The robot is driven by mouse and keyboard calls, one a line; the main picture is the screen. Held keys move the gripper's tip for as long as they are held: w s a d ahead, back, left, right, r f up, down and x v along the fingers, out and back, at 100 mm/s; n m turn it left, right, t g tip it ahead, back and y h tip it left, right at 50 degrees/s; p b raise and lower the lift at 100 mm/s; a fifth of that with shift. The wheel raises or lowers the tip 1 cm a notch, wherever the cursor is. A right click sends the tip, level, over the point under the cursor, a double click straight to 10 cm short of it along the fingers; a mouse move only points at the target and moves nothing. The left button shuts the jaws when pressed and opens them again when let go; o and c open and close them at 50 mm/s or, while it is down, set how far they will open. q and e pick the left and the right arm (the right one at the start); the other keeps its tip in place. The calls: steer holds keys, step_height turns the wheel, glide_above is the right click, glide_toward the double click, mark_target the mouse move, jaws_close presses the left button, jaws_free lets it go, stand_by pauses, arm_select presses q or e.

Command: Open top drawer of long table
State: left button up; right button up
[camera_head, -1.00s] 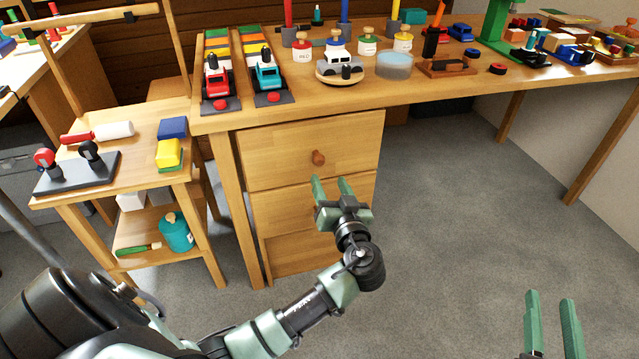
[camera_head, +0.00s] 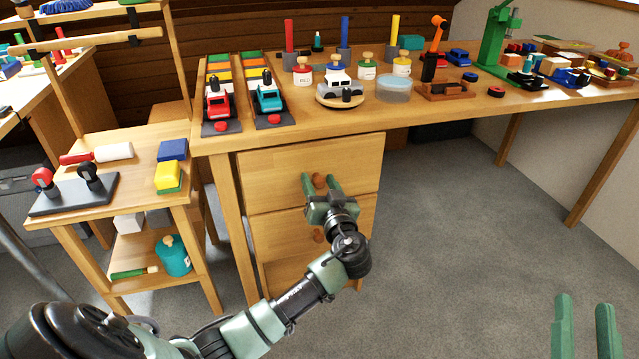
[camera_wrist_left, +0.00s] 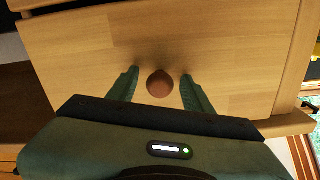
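The long table's top drawer (camera_head: 274,167) has a light wood front and looks shut. Its round brown knob (camera_head: 319,181) sits between the fingers of my left gripper (camera_head: 320,183). In the left wrist view the knob (camera_wrist_left: 160,84) lies between the two green fingers of the left gripper (camera_wrist_left: 160,88), with a gap on each side. The left gripper is open and I see no contact with the knob. My right gripper (camera_head: 584,312) is open and empty over the floor at the lower right.
Lower drawers (camera_head: 270,233) lie below, one with its own knob (camera_head: 319,235). The long table (camera_head: 450,106) carries toy trucks, bottles and tools. A small side shelf (camera_head: 130,198) stands close on the left. Grey floor (camera_head: 450,230) is free on the right.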

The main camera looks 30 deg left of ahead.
arm_select(q)
jaws_close()
stand_by(1.2)
